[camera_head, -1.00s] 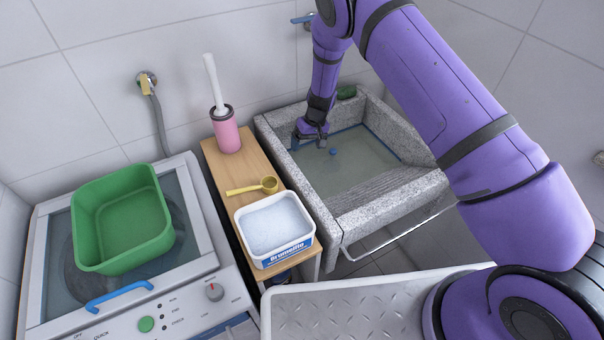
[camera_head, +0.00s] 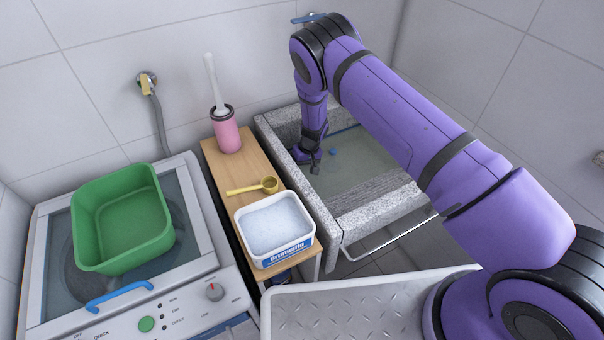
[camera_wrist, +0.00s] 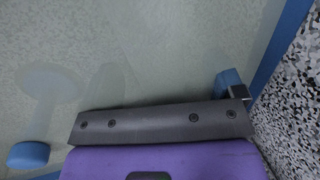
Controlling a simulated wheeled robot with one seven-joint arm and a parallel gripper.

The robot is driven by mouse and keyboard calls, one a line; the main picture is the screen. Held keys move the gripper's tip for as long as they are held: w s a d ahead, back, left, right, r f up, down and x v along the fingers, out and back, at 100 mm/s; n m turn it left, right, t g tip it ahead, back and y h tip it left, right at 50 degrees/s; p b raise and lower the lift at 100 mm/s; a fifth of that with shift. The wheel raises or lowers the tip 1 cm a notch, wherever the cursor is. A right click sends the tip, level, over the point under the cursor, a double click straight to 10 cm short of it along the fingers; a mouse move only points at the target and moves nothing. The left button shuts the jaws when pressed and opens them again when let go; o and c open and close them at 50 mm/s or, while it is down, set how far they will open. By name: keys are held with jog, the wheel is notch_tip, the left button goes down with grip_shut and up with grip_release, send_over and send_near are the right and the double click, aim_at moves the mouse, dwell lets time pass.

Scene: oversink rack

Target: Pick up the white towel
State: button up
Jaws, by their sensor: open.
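I cannot make out a clear white towel in either view. A pale grey-green, blue-edged surface (camera_head: 355,170) covers the bottom of the stone sink (camera_head: 372,222); I cannot tell whether it is cloth or water. It fills much of the wrist view (camera_wrist: 150,50), with a blue strip (camera_wrist: 283,45) beside the speckled wall. My gripper (camera_head: 307,159) is open and points down inside the sink, near its left wall. A small blue round piece (camera_head: 333,152) is right of it. The wrist view shows no object between the fingers; contact below is hidden.
A wooden stand (camera_head: 225,172) left of the sink holds a pink brush holder (camera_head: 226,133), a yellow scoop (camera_head: 252,188) and a tub of white powder (camera_head: 273,228). A green basin (camera_head: 122,222) sits on the washing machine (camera_head: 55,290). The sink walls stand close to my gripper.

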jog(key=shift+a+f, duration=0.15)
jog(key=shift+f, duration=0.3)
jog(key=c, duration=1)
